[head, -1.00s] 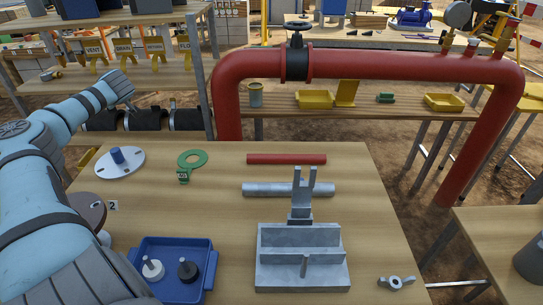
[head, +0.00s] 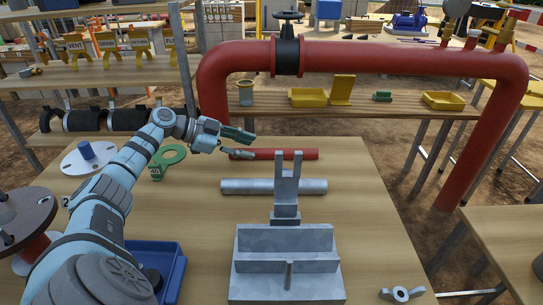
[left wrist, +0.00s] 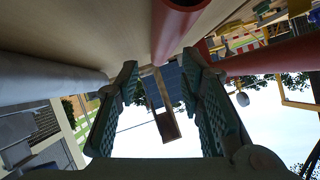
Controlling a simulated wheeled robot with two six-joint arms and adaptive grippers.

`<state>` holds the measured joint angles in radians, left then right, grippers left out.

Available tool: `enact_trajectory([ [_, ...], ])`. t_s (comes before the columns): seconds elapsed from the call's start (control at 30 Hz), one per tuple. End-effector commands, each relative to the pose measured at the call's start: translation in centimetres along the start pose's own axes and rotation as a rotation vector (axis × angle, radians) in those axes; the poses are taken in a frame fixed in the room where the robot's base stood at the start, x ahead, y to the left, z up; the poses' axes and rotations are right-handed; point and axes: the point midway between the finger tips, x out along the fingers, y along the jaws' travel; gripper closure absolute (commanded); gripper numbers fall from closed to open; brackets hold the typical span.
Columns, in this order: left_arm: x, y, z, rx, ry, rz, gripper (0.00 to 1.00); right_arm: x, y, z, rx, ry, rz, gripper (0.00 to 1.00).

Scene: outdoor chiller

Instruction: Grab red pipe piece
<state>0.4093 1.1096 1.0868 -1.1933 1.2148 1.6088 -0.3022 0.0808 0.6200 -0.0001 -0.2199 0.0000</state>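The red pipe piece (head: 285,154) lies on the wooden table behind a grey pipe (head: 250,187). My left gripper (head: 254,147) is open at the red pipe's left end, with its fingers pointing right. In the left wrist view, the red pipe piece (left wrist: 174,35) shows its hollow end at the top, above and between the tips of the open fingers (left wrist: 160,66). Nothing is held between them. My right gripper is not in view.
A grey metal fixture (head: 287,245) with a fork stands in front of the pipes. A green ring tag (head: 171,154), a white flange (head: 88,157) and a blue tray (head: 170,255) are on the left. A large red pipe (head: 380,62) arches behind the table.

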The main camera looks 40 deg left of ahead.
Motion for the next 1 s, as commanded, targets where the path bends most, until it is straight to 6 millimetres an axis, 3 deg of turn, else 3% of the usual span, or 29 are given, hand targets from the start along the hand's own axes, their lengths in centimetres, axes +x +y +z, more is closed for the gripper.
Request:
enact_trajectory([
  [0.27,3.4,-0.2,-0.1,0.001,0.003,-0.004,0.65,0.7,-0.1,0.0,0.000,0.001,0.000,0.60],
  [0.43,6.7,-0.3,-0.1,0.001,0.002,-0.006,0.65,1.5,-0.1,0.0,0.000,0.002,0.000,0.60],
  [0.67,7.3,-0.3,-0.2,0.002,-0.004,-0.006,0.65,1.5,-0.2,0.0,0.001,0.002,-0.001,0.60],
  [0.77,7.2,-0.3,-0.1,0.002,-0.004,-0.006,0.76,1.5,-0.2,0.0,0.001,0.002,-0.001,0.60],
  [0.9,7.2,-0.3,-0.1,0.002,-0.004,-0.006,0.98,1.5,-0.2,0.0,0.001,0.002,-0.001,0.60],
  [1.0,7.2,-0.3,-0.1,0.001,-0.004,-0.007,1.00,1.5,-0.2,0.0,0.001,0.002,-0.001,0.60],
])
